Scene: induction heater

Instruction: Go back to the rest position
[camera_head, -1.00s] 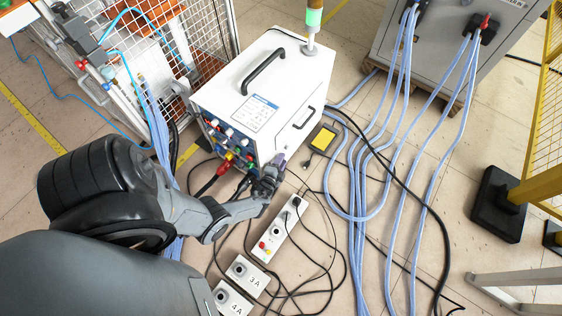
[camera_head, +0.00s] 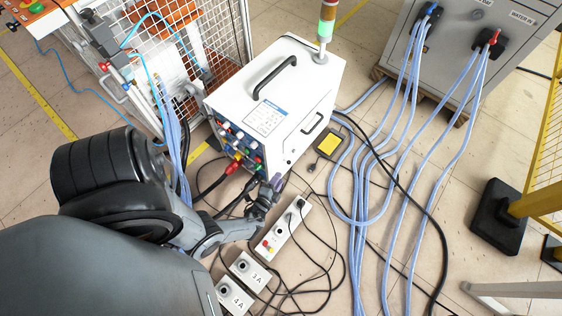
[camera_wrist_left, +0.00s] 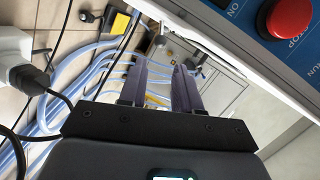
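My left gripper (camera_head: 275,184) is near the lower front corner of the white heater unit (camera_head: 303,88), just above the power strip (camera_head: 291,224) in the head view. In the left wrist view, its two purple fingers (camera_wrist_left: 160,84) stand apart with nothing between them. My right gripper is in neither view.
Boxes marked 3A (camera_head: 251,269) and 4A (camera_head: 235,298) lie on the floor among black cables. A yellow-topped pedal (camera_head: 328,143) lies right of the unit. Blue hoses (camera_head: 362,190) run to a grey cabinet (camera_head: 463,55). A mesh cage (camera_head: 215,45) stands behind left.

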